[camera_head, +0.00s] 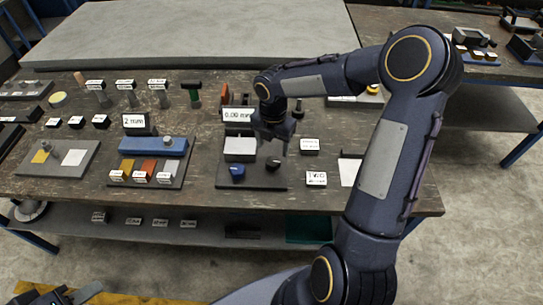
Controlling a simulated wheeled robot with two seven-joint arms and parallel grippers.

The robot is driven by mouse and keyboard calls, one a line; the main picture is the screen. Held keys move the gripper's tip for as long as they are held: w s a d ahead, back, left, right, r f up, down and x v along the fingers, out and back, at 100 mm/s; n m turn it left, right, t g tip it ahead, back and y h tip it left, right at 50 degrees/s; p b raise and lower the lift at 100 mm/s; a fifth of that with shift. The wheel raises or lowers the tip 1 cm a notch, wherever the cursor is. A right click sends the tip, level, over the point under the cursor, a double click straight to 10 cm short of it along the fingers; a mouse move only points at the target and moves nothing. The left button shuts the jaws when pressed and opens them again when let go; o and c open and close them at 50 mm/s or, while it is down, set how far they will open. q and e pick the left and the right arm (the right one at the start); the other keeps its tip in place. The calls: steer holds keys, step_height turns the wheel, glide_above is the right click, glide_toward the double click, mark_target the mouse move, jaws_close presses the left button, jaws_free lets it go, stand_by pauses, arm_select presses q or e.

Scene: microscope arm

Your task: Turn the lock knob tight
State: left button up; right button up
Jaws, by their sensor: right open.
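A dark device plate (250,184) lies on the workbench near the middle of the camera_head view. On it are a pale block (240,146), a blue knob (237,171) at the front left and a small black knob (273,163) to the right. I cannot tell for sure which is the lock knob. My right gripper (271,147) points down with its fingers apart, just behind and above the black knob. It appears empty, and contact is not clear. My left gripper (62,296) shows only partly at the bottom left edge, away from the bench; its jaws are unclear.
A "0.00 mm" display (238,115) stands behind the plate. A blue bar fixture (153,146) with coloured blocks and a "2 mm" sign (137,122) are to the left. A "TWO" card (316,178) lies to the right. A grey slab (190,35) fills the back.

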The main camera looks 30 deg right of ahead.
mark_target(273, 162)
step_height(273, 162, down, 7)
stand_by(0.3)
steer(key=c, duration=1)
